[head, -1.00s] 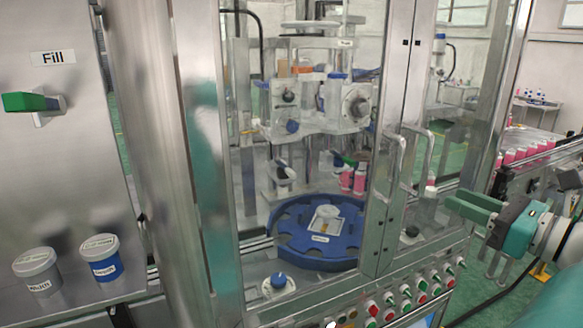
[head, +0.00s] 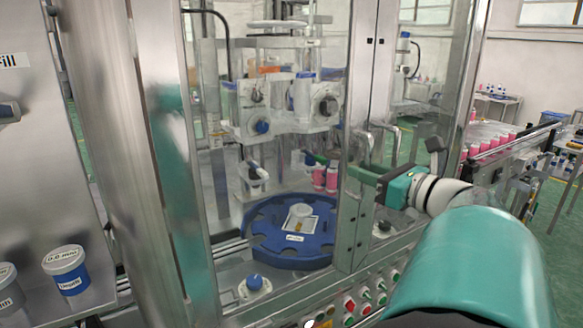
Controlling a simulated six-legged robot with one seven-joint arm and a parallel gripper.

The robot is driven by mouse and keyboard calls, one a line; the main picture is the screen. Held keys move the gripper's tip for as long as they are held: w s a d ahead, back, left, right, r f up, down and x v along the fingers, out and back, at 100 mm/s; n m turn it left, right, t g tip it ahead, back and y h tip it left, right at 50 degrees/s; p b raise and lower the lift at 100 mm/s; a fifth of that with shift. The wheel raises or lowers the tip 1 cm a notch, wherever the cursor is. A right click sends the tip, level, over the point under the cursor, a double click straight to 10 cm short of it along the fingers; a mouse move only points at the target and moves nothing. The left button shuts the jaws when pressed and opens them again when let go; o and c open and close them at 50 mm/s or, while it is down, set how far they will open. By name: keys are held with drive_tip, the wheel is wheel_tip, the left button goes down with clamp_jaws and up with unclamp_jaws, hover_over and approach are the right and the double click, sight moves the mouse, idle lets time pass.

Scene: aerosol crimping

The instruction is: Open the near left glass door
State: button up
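The near left glass door (head: 205,175) is a tall clear pane in a metal frame, and it looks closed against the right door. Its upright metal handle (head: 361,145) is on its right edge, beside the right door's handle (head: 389,143). My teal gripper (head: 358,172) points left, with its green fingers across the lower part of the left handle in the picture. I cannot tell whether they touch or surround it. The gap between the fingers does not show clearly.
Behind the glass are a blue round indexing table (head: 262,245) and pink cans (head: 326,178). Buttons (head: 350,303) line the panel below the doors. Labelled tubs (head: 66,272) stand on a shelf at the left. A conveyor with pink cans (head: 490,145) is at the right.

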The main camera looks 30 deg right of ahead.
clamp_jaws()
drive_tip(key=shift+s, duration=0.15)
